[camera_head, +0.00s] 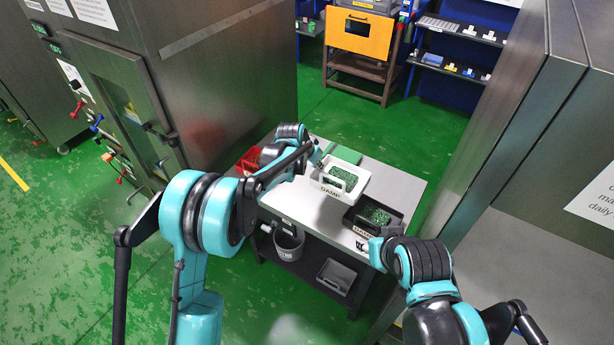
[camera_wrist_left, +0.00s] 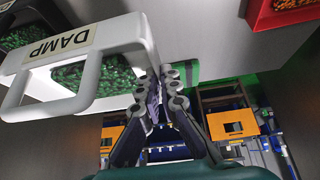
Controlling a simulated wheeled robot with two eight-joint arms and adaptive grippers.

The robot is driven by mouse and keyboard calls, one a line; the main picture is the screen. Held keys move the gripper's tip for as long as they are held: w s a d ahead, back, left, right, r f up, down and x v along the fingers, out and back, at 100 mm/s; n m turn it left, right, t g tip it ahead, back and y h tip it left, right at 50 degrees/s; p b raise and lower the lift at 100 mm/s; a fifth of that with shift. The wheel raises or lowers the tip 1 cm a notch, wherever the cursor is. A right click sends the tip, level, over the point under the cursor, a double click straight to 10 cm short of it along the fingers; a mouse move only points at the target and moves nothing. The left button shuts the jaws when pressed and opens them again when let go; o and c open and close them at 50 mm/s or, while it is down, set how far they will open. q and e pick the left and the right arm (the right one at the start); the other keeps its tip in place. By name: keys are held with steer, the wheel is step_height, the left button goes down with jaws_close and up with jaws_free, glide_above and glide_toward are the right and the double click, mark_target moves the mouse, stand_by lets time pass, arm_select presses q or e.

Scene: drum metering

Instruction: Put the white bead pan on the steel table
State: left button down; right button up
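The white bead pan (camera_head: 326,190) carries a DAMP label and holds green beads. It is over the steel table (camera_head: 302,207), and I cannot tell whether its base touches the top. My left gripper (camera_head: 318,161) is at the pan's far-left side. In the left wrist view the fingers (camera_wrist_left: 164,80) close around the end wall of the white pan (camera_wrist_left: 118,34), with its handle to the left.
A black pan (camera_head: 354,228) of green beads, also labelled, stands right of the white pan. A red pan (camera_head: 248,160) is at the table's left end. A green item (camera_head: 347,154) lies behind. Steel cabinets flank the table.

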arm_select(q)
steer(key=w+a+f, duration=0.1)
steer(key=a+f, duration=0.1)
steer(key=w+a+f+b, duration=0.1)
steer(key=a, duration=0.2)
steer(key=w+a+f+b, duration=0.1)
steer(key=a+f, duration=0.1)
steer(key=a, duration=0.1)
steer(key=shift+w+a+f, duration=0.15)
steer(key=shift+w+f, duration=0.15)
steer(key=shift+w, duration=0.1)
step_height(320, 180, down, 4)
steer(key=shift+f+b, duration=0.1)
steer(key=shift+b, duration=1.1)
steer(key=c, duration=2.2)
jaws_free()
steer(key=o, duration=0.5)
